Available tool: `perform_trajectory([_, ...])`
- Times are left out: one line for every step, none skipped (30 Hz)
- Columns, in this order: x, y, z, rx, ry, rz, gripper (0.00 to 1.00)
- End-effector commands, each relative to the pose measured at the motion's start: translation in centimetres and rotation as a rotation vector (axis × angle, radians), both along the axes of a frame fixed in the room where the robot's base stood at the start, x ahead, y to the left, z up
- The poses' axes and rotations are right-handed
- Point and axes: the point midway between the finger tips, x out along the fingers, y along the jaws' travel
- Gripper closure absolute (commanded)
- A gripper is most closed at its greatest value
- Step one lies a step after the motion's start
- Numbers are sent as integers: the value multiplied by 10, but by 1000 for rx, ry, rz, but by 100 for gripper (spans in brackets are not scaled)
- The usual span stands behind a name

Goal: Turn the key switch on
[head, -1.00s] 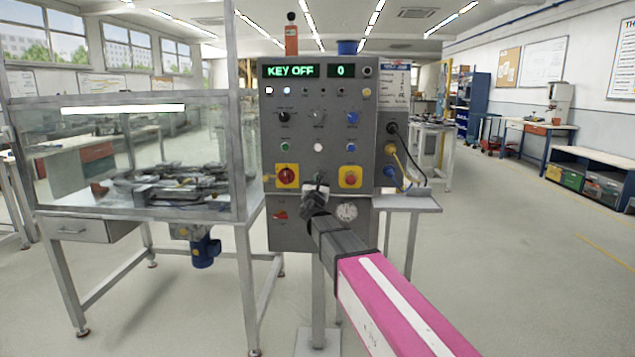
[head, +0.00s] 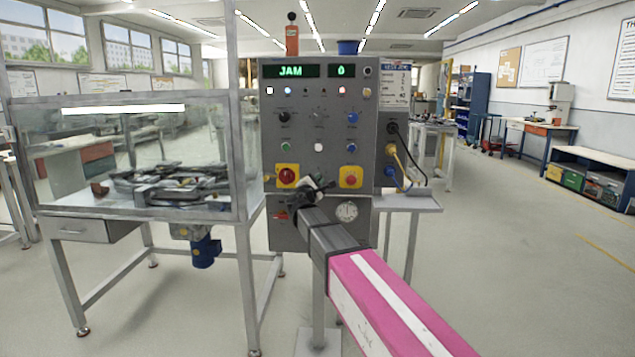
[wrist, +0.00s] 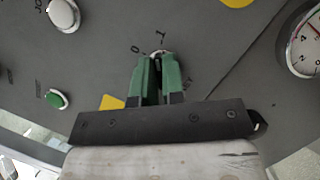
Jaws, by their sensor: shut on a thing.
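The grey control panel (head: 330,130) stands ahead of me, its green display (head: 290,71) reading JAM with a 0 beside it. My gripper (head: 314,184) is at the lower middle of the panel, between the red and yellow knobs. In the wrist view my gripper's green fingers (wrist: 157,64) are shut on the key at the key switch (wrist: 161,53), whose round rim just shows beyond the fingertips. The marks 0 and 1 sit beside it. The fingers hide most of the key, so its exact angle cannot be told.
A red rotary knob on yellow (head: 288,176) and a yellow-backed red button (head: 350,177) flank my gripper closely. A dial gauge (head: 346,212) is just below right. A glass-sided machine (head: 140,160) stands left and a small shelf (head: 407,202) right.

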Motion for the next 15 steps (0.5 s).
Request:
perform_trajectory([4, 0, 3, 21, -5, -2, 100])
perform_trajectory([4, 0, 3, 37, -5, -1, 100])
perform_trajectory([4, 0, 3, 55, -6, -1, 100])
perform_trajectory([5, 0, 3, 67, -6, -1, 100])
perform_trajectory([5, 0, 3, 78, -6, -1, 100])
perform_trajectory([5, 0, 3, 92, -7, -1, 100])
perform_trajectory([5, 0, 3, 100, -8, -2, 100])
perform_trajectory([5, 0, 3, 108, -8, -2, 100])
perform_trajectory([5, 0, 3, 117, -9, -1, 100])
perform_trajectory([5, 0, 3, 122, -9, -1, 100])
perform_trajectory([5, 0, 3, 127, -9, -1, 100])
perform_trajectory([5, 0, 3, 132, -9, -2, 100])
perform_trajectory([5, 0, 3, 135, -9, -1, 100])
perform_trajectory([5, 0, 3, 137, -9, -1, 100])
perform_trajectory([5, 0, 3, 139, -9, -2, 100])
